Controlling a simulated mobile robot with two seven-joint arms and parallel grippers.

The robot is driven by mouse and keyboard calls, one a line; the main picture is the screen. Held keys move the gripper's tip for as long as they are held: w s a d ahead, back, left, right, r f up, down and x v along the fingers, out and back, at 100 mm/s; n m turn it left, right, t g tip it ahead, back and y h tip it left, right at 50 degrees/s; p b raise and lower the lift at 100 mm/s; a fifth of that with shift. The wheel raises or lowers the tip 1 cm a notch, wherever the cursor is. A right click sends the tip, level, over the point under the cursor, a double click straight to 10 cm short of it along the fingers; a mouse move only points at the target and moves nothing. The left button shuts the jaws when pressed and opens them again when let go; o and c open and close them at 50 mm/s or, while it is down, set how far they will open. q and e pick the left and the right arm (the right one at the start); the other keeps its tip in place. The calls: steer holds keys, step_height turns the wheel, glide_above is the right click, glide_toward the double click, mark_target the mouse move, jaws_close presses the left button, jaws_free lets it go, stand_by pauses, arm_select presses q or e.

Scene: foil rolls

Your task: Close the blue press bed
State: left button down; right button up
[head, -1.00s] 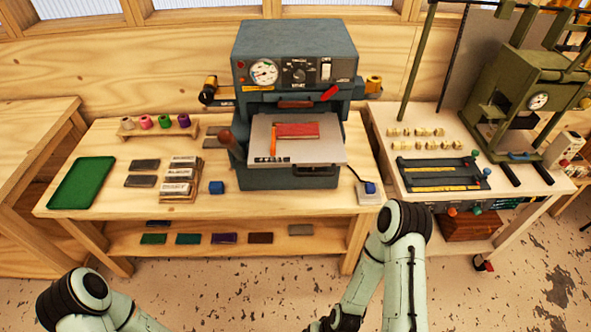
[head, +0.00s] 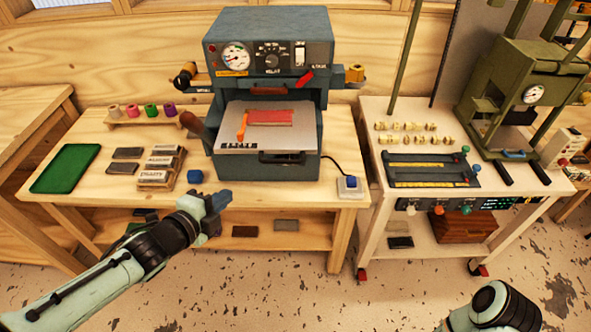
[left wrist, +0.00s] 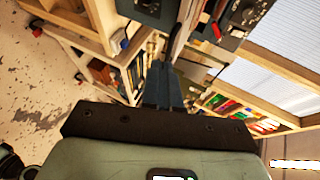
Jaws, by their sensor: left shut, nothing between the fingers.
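The blue-grey press (head: 270,65) stands on the wooden bench. Its bed (head: 262,140) is slid out at the front, with a pale top, a red block (head: 271,117) and an orange strip (head: 242,126) on it. A dark handle (head: 281,157) is on the bed's front. My left gripper (head: 226,197) is shut and empty, in front of the bench and below and left of the bed, apart from it. Its closed fingers (left wrist: 162,85) also show in the left wrist view. My right gripper is out of view; only part of that arm shows at bottom right.
A green tray (head: 66,168) is further left. A switch box (head: 349,187) sits right of the press. A second table (head: 430,140) with a green press (head: 520,90) stands to the right.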

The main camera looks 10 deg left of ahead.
arm_select(q)
steer(key=w+d+f+b, duration=0.1)
steer(key=w, duration=0.5)
steer(key=w+d+f+m+b, duration=0.1)
steer(key=w+d, duration=0.1)
steer(key=w, duration=0.4)
steer(key=shift+w+f+t+b, duration=0.25)
steer(key=shift+w+t+b, duration=0.05)
steer(key=shift+w+b, duration=0.1)
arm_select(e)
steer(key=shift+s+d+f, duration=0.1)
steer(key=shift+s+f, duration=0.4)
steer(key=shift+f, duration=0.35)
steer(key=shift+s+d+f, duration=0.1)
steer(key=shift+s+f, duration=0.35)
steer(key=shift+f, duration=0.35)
arm_select(q)
steer(key=shift+d, duration=0.1)
